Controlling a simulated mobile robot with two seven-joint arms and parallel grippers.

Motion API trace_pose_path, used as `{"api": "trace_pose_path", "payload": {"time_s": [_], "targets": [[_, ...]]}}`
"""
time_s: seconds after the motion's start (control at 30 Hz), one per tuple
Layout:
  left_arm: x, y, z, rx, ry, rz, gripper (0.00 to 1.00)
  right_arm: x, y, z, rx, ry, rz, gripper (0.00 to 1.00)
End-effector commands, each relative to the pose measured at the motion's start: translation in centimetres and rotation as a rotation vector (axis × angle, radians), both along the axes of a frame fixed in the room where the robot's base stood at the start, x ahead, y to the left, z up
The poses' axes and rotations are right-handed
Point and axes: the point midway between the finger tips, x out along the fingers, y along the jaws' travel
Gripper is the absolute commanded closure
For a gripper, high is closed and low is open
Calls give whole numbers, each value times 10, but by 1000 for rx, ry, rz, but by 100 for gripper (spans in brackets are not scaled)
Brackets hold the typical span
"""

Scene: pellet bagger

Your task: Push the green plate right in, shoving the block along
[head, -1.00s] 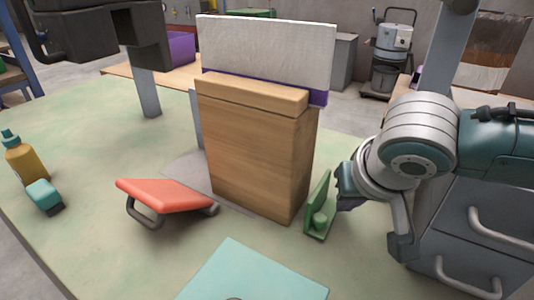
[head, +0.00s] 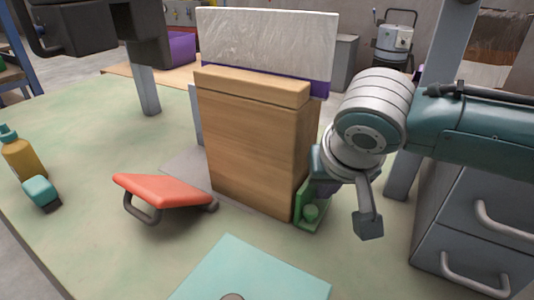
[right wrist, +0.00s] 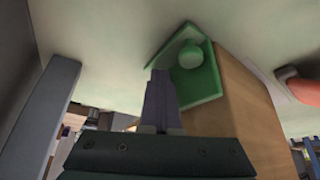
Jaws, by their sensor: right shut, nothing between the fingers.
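The green plate (head: 313,213), a small upright plate with a knob on its foot, stands on the table at the right side of the wooden block (head: 255,150). The block is tall and upright. My right gripper (head: 322,187) is shut and empty, at the plate's outer side; the plate and block hide part of it. In the right wrist view the shut fingers (right wrist: 160,100) point at the green plate (right wrist: 205,78), whose edge looks against or very close to the wooden block (right wrist: 250,115). Contact of fingertips and plate cannot be told for certain.
A white bag (head: 265,42) stands behind the block. An orange-red handled piece (head: 165,190) lies left of it and a teal sheet (head: 250,275) in front. A bottle (head: 20,160) stands far left. Grey drawers (head: 475,225) stand at right.

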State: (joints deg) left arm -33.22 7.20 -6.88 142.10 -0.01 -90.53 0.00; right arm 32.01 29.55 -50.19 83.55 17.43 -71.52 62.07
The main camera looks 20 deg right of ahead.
Motion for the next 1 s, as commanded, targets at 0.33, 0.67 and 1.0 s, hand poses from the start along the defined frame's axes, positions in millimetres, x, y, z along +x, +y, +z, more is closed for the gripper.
{"api": "trace_pose_path", "payload": {"time_s": [0.33,0.67,1.0], "targets": [[0,0,-7,0,0,0,50,11,10,0,1,-2,1,100],[0,-2,-15,-7,0,4,50,22,19,0,4,-4,2,100],[0,-3,-22,-11,1,7,50,32,28,0,3,-4,2,100]]}}
